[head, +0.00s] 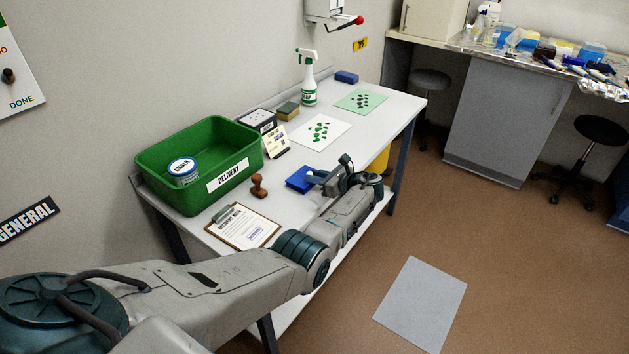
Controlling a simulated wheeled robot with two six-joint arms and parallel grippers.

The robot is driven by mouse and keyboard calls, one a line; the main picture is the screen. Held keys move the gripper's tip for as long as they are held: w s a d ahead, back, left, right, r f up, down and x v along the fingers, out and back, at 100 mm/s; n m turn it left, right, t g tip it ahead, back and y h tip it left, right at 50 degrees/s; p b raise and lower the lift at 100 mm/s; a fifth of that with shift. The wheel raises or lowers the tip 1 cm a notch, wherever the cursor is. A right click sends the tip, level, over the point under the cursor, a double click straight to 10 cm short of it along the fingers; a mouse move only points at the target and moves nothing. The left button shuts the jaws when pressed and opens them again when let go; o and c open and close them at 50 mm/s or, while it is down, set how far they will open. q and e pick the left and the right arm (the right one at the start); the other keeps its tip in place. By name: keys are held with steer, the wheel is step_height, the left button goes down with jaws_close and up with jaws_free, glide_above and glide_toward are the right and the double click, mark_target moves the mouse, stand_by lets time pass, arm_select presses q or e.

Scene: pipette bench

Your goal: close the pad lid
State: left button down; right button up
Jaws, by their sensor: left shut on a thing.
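The blue pad (299,180) lies on the white table near its front edge, right of the wooden stamp (259,187). My left gripper (317,178) reaches over the table from the front and is shut at the pad's right side, on what looks like its blue lid. The gripper covers part of the pad, so the lid's exact angle cannot be told. My right gripper is not in view.
A green delivery crate (152,164) holding a chalk tin (182,169) stands at the table's left. A clipboard (243,226) lies in front of it. A card (276,142), a sponge (288,110) and a spray bottle (308,84) stand behind the pad.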

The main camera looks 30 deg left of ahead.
arm_select(q)
steer(key=shift+d+f+y+b, duration=0.1)
steer(key=shift+f+y+b, duration=0.2)
steer(key=shift+b, duration=0.05)
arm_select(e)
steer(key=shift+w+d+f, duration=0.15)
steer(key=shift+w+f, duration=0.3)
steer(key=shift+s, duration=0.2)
arm_select(q)
steer(key=c, duration=1.4)
jaws_free()
steer(key=shift+o, duration=0.6)
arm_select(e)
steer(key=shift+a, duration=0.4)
arm_select(q)
steer(key=w+b+v, duration=0.1)
steer(key=v, duration=0.9)
steer(key=shift+s+d, duration=0.4)
steer(key=shift+s, duration=0.05)
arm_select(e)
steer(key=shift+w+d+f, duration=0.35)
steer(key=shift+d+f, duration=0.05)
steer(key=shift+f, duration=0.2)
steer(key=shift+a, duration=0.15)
